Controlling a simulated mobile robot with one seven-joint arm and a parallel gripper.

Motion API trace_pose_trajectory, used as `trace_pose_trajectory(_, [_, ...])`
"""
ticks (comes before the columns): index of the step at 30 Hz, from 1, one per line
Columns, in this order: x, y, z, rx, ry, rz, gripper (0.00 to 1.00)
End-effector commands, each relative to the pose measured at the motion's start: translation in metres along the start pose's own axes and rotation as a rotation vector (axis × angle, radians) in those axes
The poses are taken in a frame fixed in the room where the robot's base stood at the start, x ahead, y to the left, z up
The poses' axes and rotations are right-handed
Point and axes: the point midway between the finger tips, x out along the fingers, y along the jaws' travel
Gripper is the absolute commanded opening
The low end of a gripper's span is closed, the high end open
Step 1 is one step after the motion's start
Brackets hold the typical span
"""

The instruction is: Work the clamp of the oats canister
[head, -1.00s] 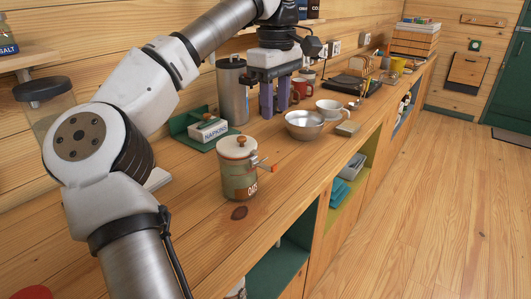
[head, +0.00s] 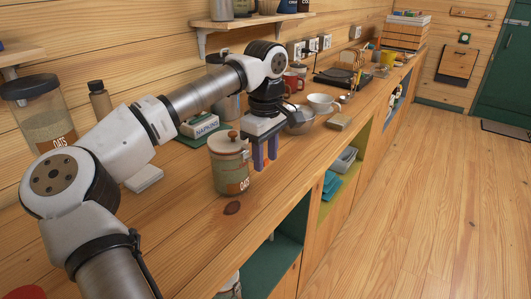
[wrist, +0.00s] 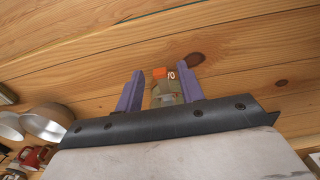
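The oats canister (head: 228,168) is a greenish cylinder with a pale lid, a round brown knob and an orange OATS label. It stands upright on the wooden counter. My gripper (head: 266,163) is just right of it, fingers pointing down, open. In the head view the clamp on the canister's right side is mostly hidden by my gripper. In the wrist view the two purple fingers (wrist: 160,68) stand apart. Between them show an orange tip, seemingly the clamp's handle (wrist: 159,73), and part of the canister (wrist: 168,92). I cannot tell whether the fingers touch it.
A glass jar (head: 45,125), also labelled OATS, stands at the back left. A napkins box (head: 201,126) is behind the canister. The counter in front of the canister is clear.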

Motion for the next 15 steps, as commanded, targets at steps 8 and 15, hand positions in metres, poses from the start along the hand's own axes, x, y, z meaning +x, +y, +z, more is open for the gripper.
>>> trace_pose_trajectory(8, [0.0004, -0.0001, 0.0, 0.0, 0.0, 0.0, 0.3])
trace_pose_trajectory(15, [0.0002, -0.0001, 0.0, 0.0, 0.0, -0.001, 0.0])
